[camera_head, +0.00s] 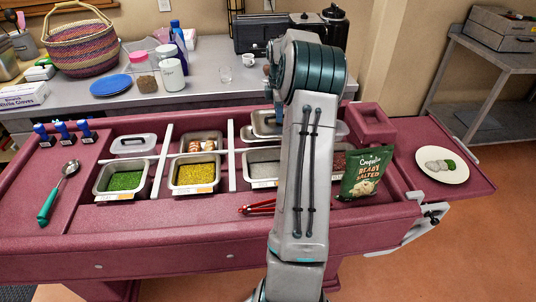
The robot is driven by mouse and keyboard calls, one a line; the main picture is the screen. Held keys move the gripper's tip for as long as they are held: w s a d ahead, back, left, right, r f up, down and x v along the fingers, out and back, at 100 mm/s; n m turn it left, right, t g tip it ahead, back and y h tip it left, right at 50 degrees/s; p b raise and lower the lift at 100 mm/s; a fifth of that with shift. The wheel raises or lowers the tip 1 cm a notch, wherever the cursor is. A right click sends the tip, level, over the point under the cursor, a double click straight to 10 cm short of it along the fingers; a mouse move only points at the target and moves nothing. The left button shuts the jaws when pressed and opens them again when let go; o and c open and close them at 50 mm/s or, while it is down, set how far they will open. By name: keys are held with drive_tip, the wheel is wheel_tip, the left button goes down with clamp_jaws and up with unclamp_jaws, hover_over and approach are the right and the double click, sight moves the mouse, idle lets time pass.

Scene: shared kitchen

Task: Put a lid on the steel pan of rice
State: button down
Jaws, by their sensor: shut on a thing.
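A steel pan with pale grey-white contents, likely the rice (262,155), sits in the red counter just left of my arm, which hides its right side. A steel lid or pan (265,124) shows behind it, raised and partly covered by my arm. My arm stands upright in the middle of the view. My gripper is hidden behind it, so its fingers and anything in them do not show.
Pans of green food (125,181) and yellow food (195,176) stand to the left, with white dividers between. Red tongs (257,207) lie in front. A green snack bag (366,172) and a plate (442,165) are right. A ladle (58,191) lies far left.

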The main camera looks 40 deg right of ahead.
sight(268, 136)
drive_tip(key=s+a+f, duration=0.1)
drive_tip(key=a, duration=0.1)
drive_tip(key=s+a+f, duration=0.1)
drive_tip(key=a+f, duration=0.1)
drive_tip(key=a, duration=0.1)
drive_tip(key=s+a+f+p, duration=0.1)
drive_tip(key=s+a+f, duration=0.1)
drive_tip(key=shift+s+a+f, duration=0.1)
drive_tip(key=shift+a+f, duration=0.05)
drive_tip(key=shift+a, duration=0.25)
wheel_tip(268, 136, down, 4)
drive_tip(key=shift+p, duration=0.3)
drive_tip(key=shift+f+b, duration=0.4)
drive_tip(key=shift+f, duration=0.25)
drive_tip(key=c, duration=1.5)
unclamp_jaws()
drive_tip(key=shift+r, duration=0.15)
